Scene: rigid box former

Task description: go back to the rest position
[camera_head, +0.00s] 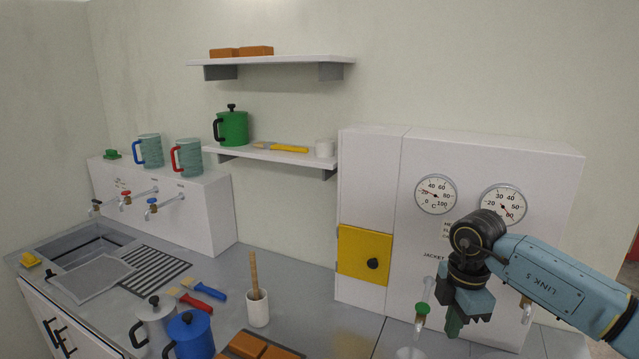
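My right arm comes in from the right edge, in front of the white cabinet (400,180) with two dials. My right gripper (455,328) points down in front of the cabinet's lower part, near a green-handled tap (422,312). Its fingers are seen nearly edge-on and dark, so I cannot tell whether they are open or shut. No held object shows clearly. My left gripper and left arm are not in view.
A yellow door (362,254) with a black knob is on the cabinet. A blue pot (190,335), a metal pot (155,320), a white cup (258,308) with a wooden handle and orange blocks (262,346) stand on the counter. A sink (85,255) is at left; shelves (270,152) hang above.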

